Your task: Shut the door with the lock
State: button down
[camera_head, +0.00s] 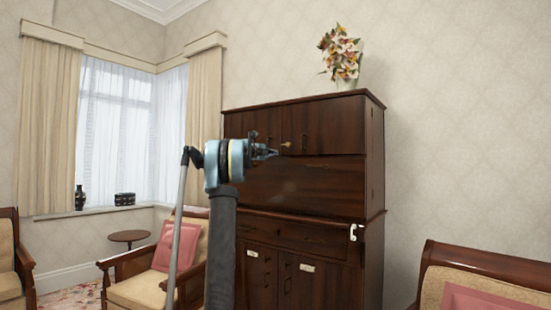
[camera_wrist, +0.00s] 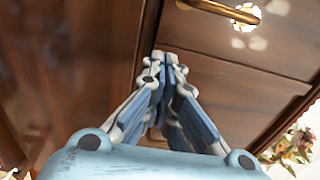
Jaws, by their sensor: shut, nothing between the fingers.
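The dark wooden cabinet (camera_head: 300,180) stands against the wall, with upper doors, a broad front panel, a drawer and lower doors. A small brass lock or handle piece (camera_head: 286,144) shows on its upper front, just right of my gripper (camera_head: 272,152). I cannot tell from the head view how far that door is open. In the wrist view, a brass handle (camera_wrist: 222,10) with a bright spot crosses a wooden panel at the top right. My gripper (camera_wrist: 165,58) is shut and empty, its tips close to a dark gap beside that panel. Contact cannot be told.
A flower vase (camera_head: 345,65) stands on top of the cabinet. An armchair with a pink cushion (camera_head: 165,255) is at the left, and another armchair (camera_head: 480,280) is at the right front. A small round table (camera_head: 129,237) stands by the window.

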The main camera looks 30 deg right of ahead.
jog(key=v, duration=0.9)
